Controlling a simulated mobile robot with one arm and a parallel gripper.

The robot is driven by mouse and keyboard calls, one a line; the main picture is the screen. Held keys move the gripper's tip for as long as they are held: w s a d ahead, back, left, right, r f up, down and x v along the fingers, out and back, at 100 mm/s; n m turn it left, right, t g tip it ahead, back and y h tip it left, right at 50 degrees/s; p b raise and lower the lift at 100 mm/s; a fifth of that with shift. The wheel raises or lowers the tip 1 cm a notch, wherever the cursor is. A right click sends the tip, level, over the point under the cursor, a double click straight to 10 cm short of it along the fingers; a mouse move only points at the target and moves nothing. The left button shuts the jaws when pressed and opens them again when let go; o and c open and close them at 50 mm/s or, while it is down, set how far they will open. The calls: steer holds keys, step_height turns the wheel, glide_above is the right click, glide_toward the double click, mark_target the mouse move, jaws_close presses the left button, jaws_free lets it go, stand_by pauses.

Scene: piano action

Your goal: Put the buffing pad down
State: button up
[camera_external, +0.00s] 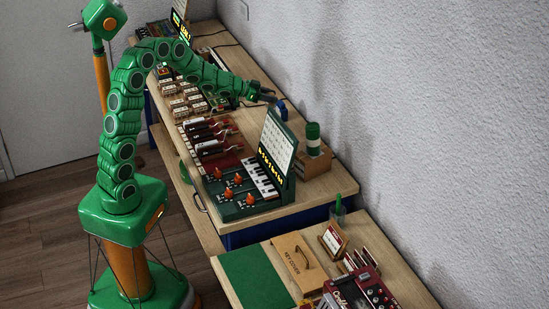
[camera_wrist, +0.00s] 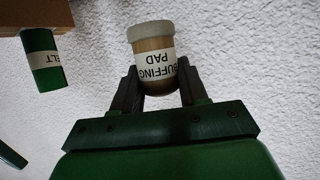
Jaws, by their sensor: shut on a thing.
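The buffing pad (camera_wrist: 152,60) is a brown cylinder with a pale grey cap-like end and a white label reading "BUFFING PAD", upside down in the wrist view. My gripper (camera_wrist: 158,88) is shut on it, one dark finger on each side. In the external view my gripper (camera_external: 270,97) is near the wall, above the back edge of the bench, beyond the green keyboard unit. The pad cannot be made out clearly there.
A green cylinder with a white band (camera_external: 313,138) stands on a wooden block (camera_external: 312,164) near my gripper; in the wrist view its label (camera_wrist: 46,58) ends in "ELT". The keyboard unit (camera_external: 262,170) has a tall panel. The wall (camera_external: 400,110) runs close behind the bench.

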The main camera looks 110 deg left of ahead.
steer(key=shift+s+r+m+t+h, duration=0.3)
steer(key=shift+r+m+h, duration=0.25)
steer(key=shift+m+h, duration=0.15)
steer(key=shift+s+d+r+m+t+h, duration=0.2)
steer(key=shift+s+d+m+t+h, duration=0.35)
steer(key=shift+m+h, duration=0.35)
steer(key=s+d+f+m+h, duration=0.55)
steer(key=s+d+h, duration=0.2)
steer(key=d, duration=0.25)
steer(key=w+a+f, duration=0.4)
steer(key=a, duration=0.4)
steer(key=shift+m+y, duration=0.25)
steer(key=shift+w+a+f, duration=0.4)
steer(key=shift+a+f, duration=0.2)
steer(key=shift+f, duration=0.25)
steer(key=shift+w+a+f, duration=0.35)
steer(key=shift+a+f, duration=0.3)
steer(key=shift+f, duration=0.15)
steer(key=shift+w+a+f, duration=0.4)
steer(key=shift+a+f, duration=0.2)
steer(key=shift+f, duration=0.25)
steer(key=shift+a+f, duration=0.15)
steer(key=shift+w+f, duration=0.1)
steer(key=shift+f, duration=1.5)
steer(key=shift+f, duration=0.1)
steer(key=o, duration=1)
